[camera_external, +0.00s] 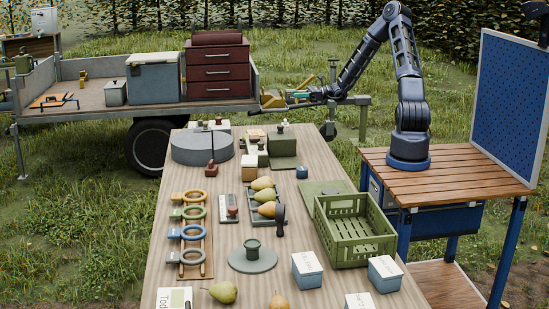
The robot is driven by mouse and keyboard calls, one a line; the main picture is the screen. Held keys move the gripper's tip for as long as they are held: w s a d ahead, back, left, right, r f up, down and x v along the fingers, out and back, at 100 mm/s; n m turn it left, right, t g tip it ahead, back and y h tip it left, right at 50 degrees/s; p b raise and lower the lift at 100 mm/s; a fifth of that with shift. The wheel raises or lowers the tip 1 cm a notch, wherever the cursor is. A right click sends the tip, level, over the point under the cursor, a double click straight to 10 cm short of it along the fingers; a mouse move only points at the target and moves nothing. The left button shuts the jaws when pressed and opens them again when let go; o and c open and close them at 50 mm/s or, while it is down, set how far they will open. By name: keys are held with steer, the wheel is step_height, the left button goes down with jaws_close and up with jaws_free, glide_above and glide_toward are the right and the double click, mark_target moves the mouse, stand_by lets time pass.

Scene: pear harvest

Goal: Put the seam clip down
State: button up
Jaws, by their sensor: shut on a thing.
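My gripper (287,97) is stretched out to the left, above the far end of the long wooden table and beside the right end of the trailer. It is shut on a small yellow-orange piece (270,100), which I take to be the seam clip. The clip's shape and the fingertips are too small to make out clearly. I cannot tell whether the clip touches the trailer edge behind it.
The long table (318,180) holds ringed tools (193,213), pears (263,183), a green crate (352,230) and small lidded boxes (307,270). The trailer (100,112) carries a red drawer chest (217,70) and a grey-blue box (153,77). A blue pegboard (512,95) stands right of my arm.

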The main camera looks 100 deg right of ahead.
steer(key=w+d+m+h, duration=0.3)
steer(key=w+d+h, duration=0.1)
steer(key=w+d, duration=0.6)
steer(key=m+g+h, duration=0.1)
steer(key=m+h, duration=0.1)
steer(key=h, duration=0.2)
glide_above(253, 132)
step_height(253, 132, down, 19)
steer(key=shift+w+a, duration=0.1)
steer(key=shift+a, duration=0.05)
steer(key=shift+f, duration=0.1)
steer(key=o, duration=1)
